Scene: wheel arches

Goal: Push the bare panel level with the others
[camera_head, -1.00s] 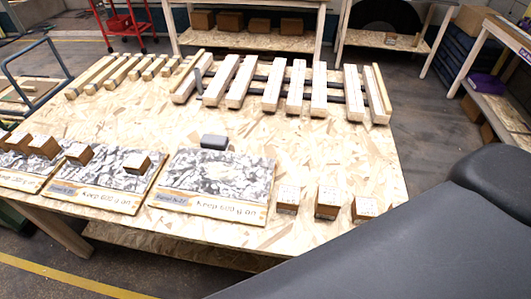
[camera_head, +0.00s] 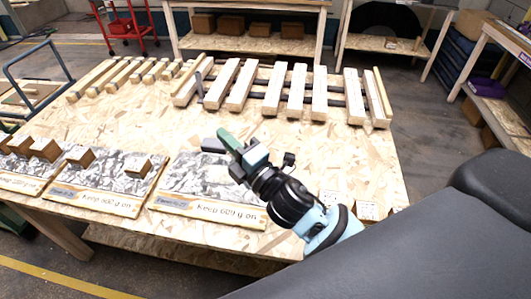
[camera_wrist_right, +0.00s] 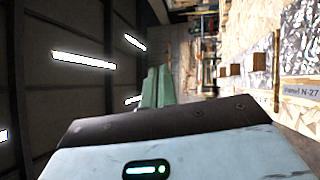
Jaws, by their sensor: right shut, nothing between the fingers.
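The bare panel (camera_head: 190,178), grey-marbled with a wooden label edge, lies rightmost of the row. It sits slightly farther back than the middle panel (camera_head: 110,180). Its marbled face and "Panel N-27" label also show in the right wrist view (camera_wrist_right: 301,52). The green fingers (camera_wrist_right: 157,88) show in the wrist view. My right arm hides the panel's right part. My left gripper is out of view.
Wooden blocks (camera_head: 137,166) rest on the middle and left (camera_head: 22,180) panels. More blocks (camera_head: 367,210) stand right of the bare panel, partly behind my arm. Slatted wooden frames (camera_head: 270,90) line the table's back. Bare board (camera_head: 130,120) lies between them and the panels.

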